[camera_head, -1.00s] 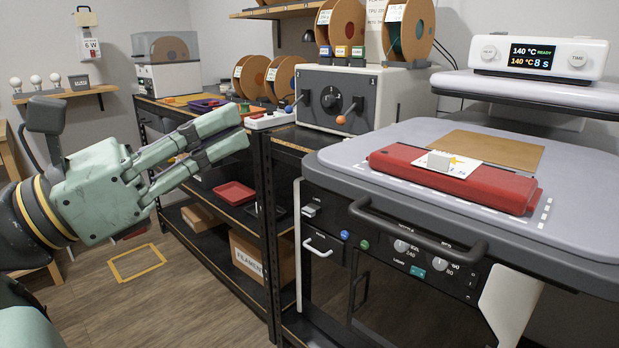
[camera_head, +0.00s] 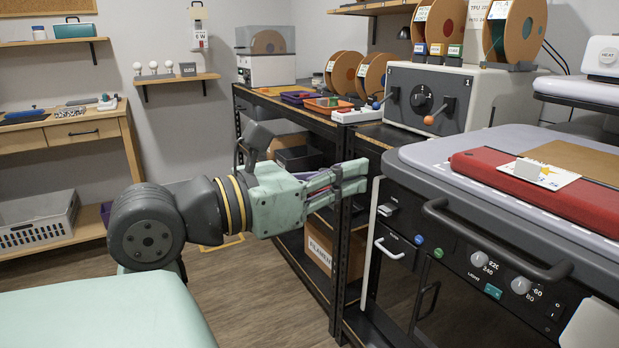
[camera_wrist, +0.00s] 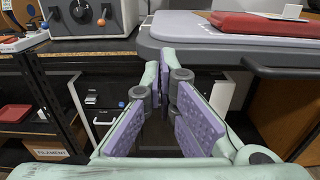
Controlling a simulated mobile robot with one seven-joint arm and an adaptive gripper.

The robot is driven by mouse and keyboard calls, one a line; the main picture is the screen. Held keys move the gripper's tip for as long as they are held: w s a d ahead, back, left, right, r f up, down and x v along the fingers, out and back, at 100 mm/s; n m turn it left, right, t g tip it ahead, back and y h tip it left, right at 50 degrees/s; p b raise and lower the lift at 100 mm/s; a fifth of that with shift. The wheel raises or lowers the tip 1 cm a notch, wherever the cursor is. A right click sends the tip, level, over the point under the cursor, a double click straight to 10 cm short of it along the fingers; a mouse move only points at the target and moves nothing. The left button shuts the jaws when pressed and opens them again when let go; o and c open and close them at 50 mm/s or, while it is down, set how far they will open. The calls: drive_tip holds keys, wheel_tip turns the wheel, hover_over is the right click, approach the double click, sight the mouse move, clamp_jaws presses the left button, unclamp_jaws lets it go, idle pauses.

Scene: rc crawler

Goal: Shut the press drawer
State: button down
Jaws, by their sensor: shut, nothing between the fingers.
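The press drawer (camera_head: 430,158) is a grey sliding platen with a dark bar handle (camera_head: 495,240) across its front. It stands pulled out from under the white upper plate (camera_head: 585,92). A red block (camera_head: 480,175) and a white card with a star (camera_head: 548,175) lie on it. My gripper (camera_head: 352,178) is shut and empty, left of the drawer's front left corner and apart from the handle in the head view. In the wrist view my gripper (camera_wrist: 163,80) points toward the drawer's left edge (camera_wrist: 175,28), and the handle (camera_wrist: 275,72) shows at right.
A small white handle (camera_head: 388,248) sits on the cabinet below the drawer. Open wooden floor (camera_head: 260,285) lies in front of the rack.

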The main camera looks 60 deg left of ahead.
sight(382, 168)
drive_tip(key=shift+w+d, duration=0.1)
drive_tip(key=shift+w, duration=1.45)
drive_tip(key=shift+w, duration=0.1)
drive_tip(key=w+d, duration=0.1)
drive_tip(key=w, duration=2.1)
drive_tip(key=w+d, duration=0.1)
drive_tip(key=w, duration=1.1)
drive_tip(key=shift+d+p, duration=0.35)
drive_tip(key=shift+w+r, duration=0.1)
drive_tip(key=shift+r, duration=0.1)
